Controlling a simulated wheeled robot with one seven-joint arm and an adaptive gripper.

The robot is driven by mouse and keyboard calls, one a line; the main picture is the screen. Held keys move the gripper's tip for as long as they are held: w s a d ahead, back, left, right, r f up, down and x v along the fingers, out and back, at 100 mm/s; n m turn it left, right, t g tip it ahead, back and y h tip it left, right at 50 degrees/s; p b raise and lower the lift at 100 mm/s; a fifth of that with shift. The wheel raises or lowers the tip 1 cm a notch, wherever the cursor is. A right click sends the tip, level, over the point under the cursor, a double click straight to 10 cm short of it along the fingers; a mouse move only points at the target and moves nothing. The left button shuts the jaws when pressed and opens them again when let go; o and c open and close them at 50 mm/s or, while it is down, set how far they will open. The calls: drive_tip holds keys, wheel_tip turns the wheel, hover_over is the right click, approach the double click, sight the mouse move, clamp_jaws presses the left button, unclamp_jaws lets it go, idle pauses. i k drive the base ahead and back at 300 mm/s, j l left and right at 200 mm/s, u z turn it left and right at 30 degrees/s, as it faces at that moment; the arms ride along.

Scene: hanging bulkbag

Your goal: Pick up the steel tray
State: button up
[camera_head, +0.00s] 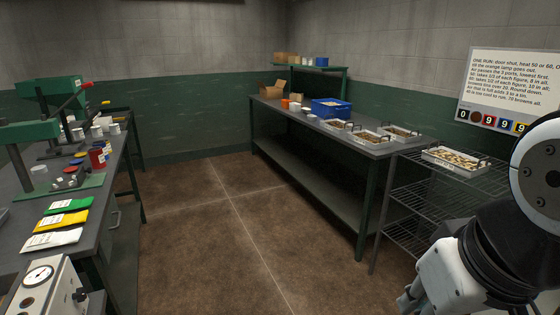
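Several shallow metal-looking trays with small brownish contents are in view. One tray (455,158) sits on the wire rack at the right, with upright handles and a pale label on its front. Similar trays stand on the long bench: one at its near end (370,138), one behind it to the right (402,132), and one farther left (337,125). I cannot tell which of them is the steel tray. My arm fills the lower right, close to the camera and in front of part of the rack. My gripper itself does not show.
The wire rack (425,195) adjoins the long bench (300,122), which carries a blue bin (331,108) and cartons. A left bench holds green presses (45,95), coloured packets (61,222) and a gauge box (45,288). The brown floor (215,230) between is clear.

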sight(467, 166)
drive_tip(key=i+l+z, duration=0.1)
drive_tip(key=i+z, duration=0.2)
drive_tip(key=i, duration=1.6)
drive_tip(key=i+j+z, duration=0.15)
drive_tip(key=i+z, duration=0.25)
drive_tip(key=i+j+z, duration=0.4)
drive_tip(key=i, duration=0.2)
drive_tip(key=l+z, duration=0.1)
drive_tip(key=z, duration=0.35)
drive_tip(key=i+l+z, duration=0.1)
drive_tip(key=z, duration=0.35)
drive_tip(key=i+z, duration=0.1)
drive_tip(key=z, duration=0.3)
drive_tip(key=i+z, duration=0.1)
drive_tip(key=z, duration=0.35)
drive_tip(key=i+z, duration=0.1)
drive_tip(key=i+l, duration=0.05)
drive_tip(key=i, duration=0.05)
